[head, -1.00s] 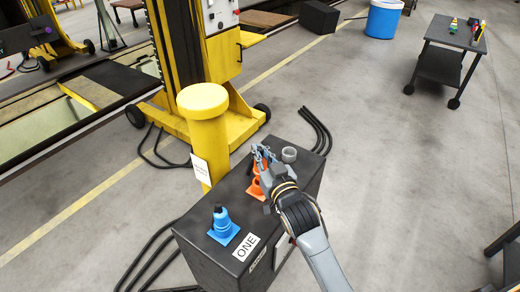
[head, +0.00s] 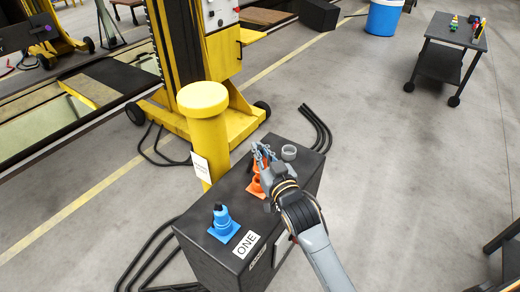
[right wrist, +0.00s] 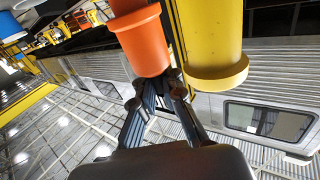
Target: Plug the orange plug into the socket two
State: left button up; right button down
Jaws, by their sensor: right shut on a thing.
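The orange plug (head: 261,163) is in my right gripper (head: 262,153), above the top of the dark box (head: 212,262). In the right wrist view the orange plug (right wrist: 144,45) shows large at the fingertips, and the right gripper (right wrist: 162,82) is shut on it. An orange socket (head: 256,186) with a square base sits on the box just below and beside the gripper. My arm partly hides this area, so I cannot tell whether plug and socket touch. The label for socket two does not show. My left gripper is not in view.
A blue plug and socket (head: 222,223) stand by the label ONE (head: 246,244). A grey ring-shaped socket (head: 289,152) is at the box's far end. A yellow post (head: 207,135) rises beside the box. Black cables (head: 319,128) lie on the floor.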

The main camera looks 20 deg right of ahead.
jog(key=shift+p, duration=0.5)
dwell(0.8)
jog(key=shift+f+b, duration=1.3)
jog(key=shift+f, duration=0.75)
jog(key=c, duration=1.4)
grip_release()
jog(key=shift+o, duration=0.2)
jog(key=shift+s, duration=0.1)
jog(key=s+d, duration=0.1)
jog(key=s, duration=1)
jog(key=shift+s+d, duration=0.15)
jog(key=shift+s, duration=0.25)
